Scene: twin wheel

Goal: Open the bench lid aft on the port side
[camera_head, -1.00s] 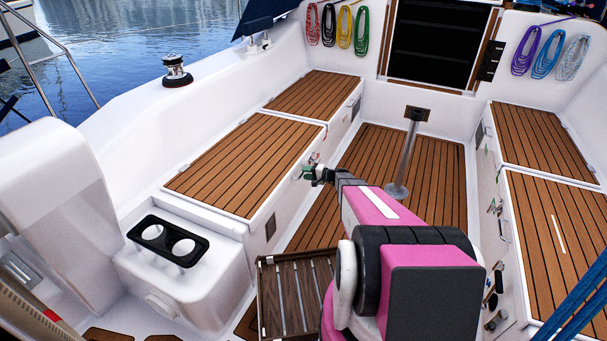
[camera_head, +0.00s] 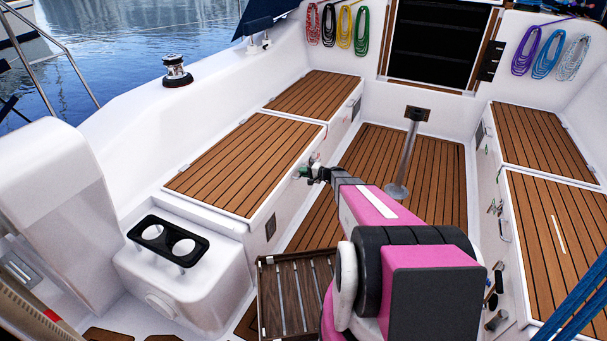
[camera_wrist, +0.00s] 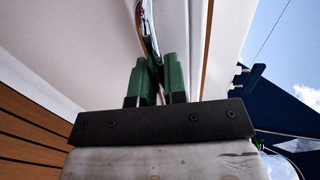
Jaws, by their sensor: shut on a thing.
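The aft bench lid on the port side (camera_head: 235,160) has brown teak slats and a white rim. It lies flat and closed on the near left bench. My gripper (camera_head: 306,173) is at the inner, aisle-side face of this bench, just below the lid's edge. In the wrist view its green fingers (camera_wrist: 150,82) are shut on a thin, curved, shiny handle (camera_wrist: 152,28) that rises between them. The fingers hide the handle's lower part. In the head view the handle is too small to make out clearly.
The forward port lid (camera_head: 315,93) is closed beyond it. A white console with a black cup holder (camera_head: 168,240) is at the near left. Starboard benches line the right.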

